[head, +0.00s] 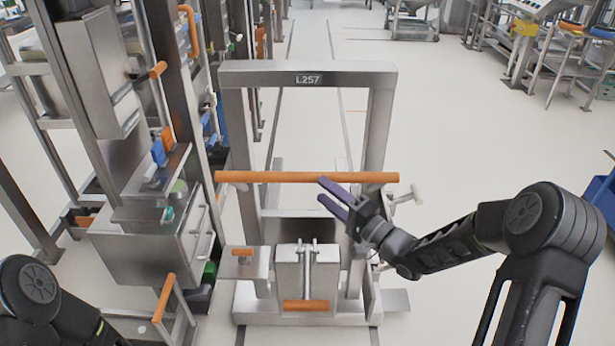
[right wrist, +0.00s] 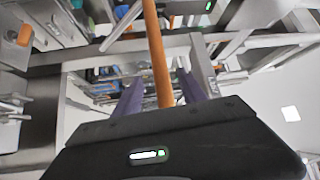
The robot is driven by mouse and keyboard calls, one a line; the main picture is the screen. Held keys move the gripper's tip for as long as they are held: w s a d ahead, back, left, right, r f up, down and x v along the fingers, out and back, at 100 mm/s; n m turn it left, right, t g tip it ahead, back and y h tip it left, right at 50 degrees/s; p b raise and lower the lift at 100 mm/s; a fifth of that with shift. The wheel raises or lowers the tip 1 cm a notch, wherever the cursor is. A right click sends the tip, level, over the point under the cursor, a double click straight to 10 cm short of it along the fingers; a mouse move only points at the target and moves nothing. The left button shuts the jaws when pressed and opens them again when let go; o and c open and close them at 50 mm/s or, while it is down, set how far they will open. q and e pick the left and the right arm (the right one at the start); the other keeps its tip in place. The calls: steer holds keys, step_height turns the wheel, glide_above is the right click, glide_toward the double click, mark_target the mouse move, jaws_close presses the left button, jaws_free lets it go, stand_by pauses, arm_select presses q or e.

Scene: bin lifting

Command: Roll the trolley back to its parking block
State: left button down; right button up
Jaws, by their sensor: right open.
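The trolley is a grey metal frame (head: 308,75) labelled L257, standing upright in front of me. Its orange handle bar (head: 270,177) runs level across the frame. My right gripper (head: 322,192) is open, its purple fingers near the bar's right half, the upper fingertip overlapping the bar in the head view. In the right wrist view the bar (right wrist: 158,60) runs between the two open fingers (right wrist: 160,95); I cannot tell if they touch it. My left gripper is out of view; only part of that arm shows at lower left. I cannot make out the parking block for certain.
A metal machine (head: 150,245) with orange handles stands close on the trolley's left. Floor rails (head: 342,115) run away behind the trolley. A blue bin (head: 603,195) is at the right edge. The floor (head: 450,120) right of the trolley is clear.

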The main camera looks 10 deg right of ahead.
mark_target(312, 182)
steer(key=p+x, duration=0.1)
steer(key=x, duration=0.6)
steer(key=shift+c, duration=0.3)
jaws_close()
stand_by(1.0)
